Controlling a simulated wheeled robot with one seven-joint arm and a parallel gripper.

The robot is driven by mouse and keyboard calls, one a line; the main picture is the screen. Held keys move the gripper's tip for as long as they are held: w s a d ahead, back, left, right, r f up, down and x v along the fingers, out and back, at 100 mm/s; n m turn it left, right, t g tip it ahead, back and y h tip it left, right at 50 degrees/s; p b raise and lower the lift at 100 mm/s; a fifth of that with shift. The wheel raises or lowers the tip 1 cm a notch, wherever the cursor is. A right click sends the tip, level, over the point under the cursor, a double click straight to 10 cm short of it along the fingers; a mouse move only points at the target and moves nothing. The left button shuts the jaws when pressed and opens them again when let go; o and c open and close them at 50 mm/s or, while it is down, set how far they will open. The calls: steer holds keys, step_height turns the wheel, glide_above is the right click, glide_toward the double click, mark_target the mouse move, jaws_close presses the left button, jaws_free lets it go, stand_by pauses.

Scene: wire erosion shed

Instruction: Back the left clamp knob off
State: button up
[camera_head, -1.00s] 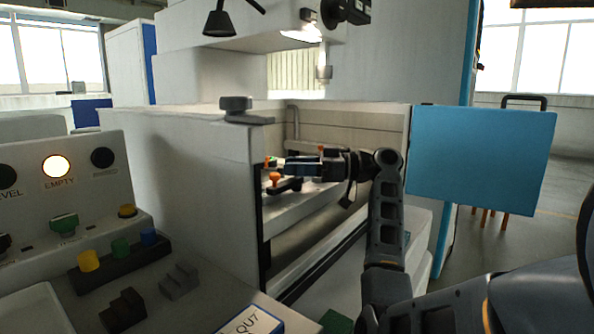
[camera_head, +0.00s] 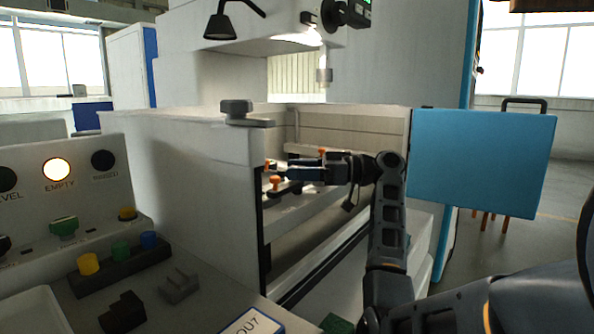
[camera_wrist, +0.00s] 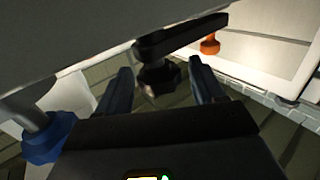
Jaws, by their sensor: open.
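In the head view my gripper (camera_head: 292,163) reaches leftward into the machine's open work bay. An orange knob (camera_head: 275,182) on a dark clamp shows just below its fingers; another orange bit (camera_head: 267,165) shows near the finger ends. In the wrist view my gripper (camera_wrist: 160,72) is open. A dark faceted knob (camera_wrist: 158,78) under a black clamp arm (camera_wrist: 182,36) appears between the two fingers, with gaps on both sides; I cannot tell its depth. An orange knob (camera_wrist: 210,45) is beyond, to the right. I cannot match the knobs across views with certainty.
The bay's white left wall (camera_head: 190,180) stands close to my fingertips. A blue-ended nozzle (camera_wrist: 48,140) is at left in the wrist view. A blue panel (camera_head: 480,160) stands right of my arm. A control console (camera_head: 60,190) with a lit EMPTY lamp is at left.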

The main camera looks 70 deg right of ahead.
steer(key=v, duration=0.7)
steer(key=shift+o, duration=0.2)
steer(key=shift+s, duration=0.1)
